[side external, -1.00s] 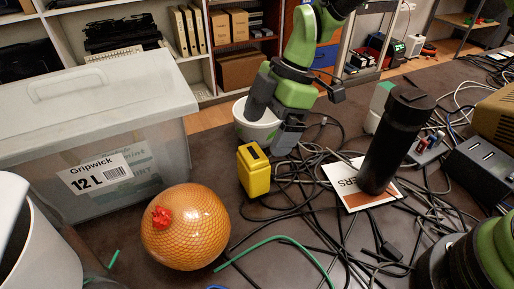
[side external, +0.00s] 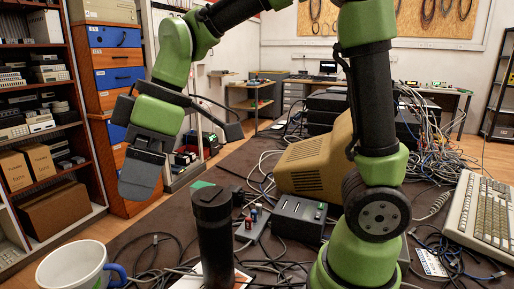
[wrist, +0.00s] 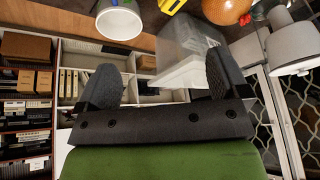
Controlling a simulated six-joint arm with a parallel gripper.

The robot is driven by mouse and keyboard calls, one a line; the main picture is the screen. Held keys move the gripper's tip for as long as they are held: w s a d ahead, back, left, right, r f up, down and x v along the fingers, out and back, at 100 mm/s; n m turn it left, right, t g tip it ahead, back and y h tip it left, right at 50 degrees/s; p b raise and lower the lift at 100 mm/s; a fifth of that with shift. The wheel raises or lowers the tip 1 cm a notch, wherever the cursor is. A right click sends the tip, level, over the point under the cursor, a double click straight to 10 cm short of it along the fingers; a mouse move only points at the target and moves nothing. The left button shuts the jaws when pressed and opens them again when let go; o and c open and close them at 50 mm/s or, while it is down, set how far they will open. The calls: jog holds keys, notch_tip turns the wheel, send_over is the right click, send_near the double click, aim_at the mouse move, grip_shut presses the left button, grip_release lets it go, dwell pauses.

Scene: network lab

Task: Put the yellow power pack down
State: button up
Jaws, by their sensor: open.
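The yellow power pack (wrist: 172,5) shows only in part, at the top edge of the wrist view. It is out of frame in the side external view. My gripper (side external: 140,178) is raised at the left of the side external view, well above the table and away from the pack. In the wrist view my gripper (wrist: 162,82) has its two dark fingers spread wide with nothing between them. What the pack rests on is hard to see in the wrist view.
A white mug (side external: 72,266) with a blue handle stands at the lower left. A tall black cylinder (side external: 213,240) stands upright among cables. A clear storage box (wrist: 190,45) and an orange ball (wrist: 226,10) show in the wrist view. A beige case (side external: 315,165) stands farther back.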

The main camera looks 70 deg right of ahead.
jog(key=s+d+r+m+t+h, duration=0.1)
jog(key=s+d+m+t, duration=0.3)
jog(key=s+m, duration=0.9)
jog(key=s+d+r, duration=0.1)
jog(key=d, duration=0.1)
jog(key=shift+d+h, duration=0.4)
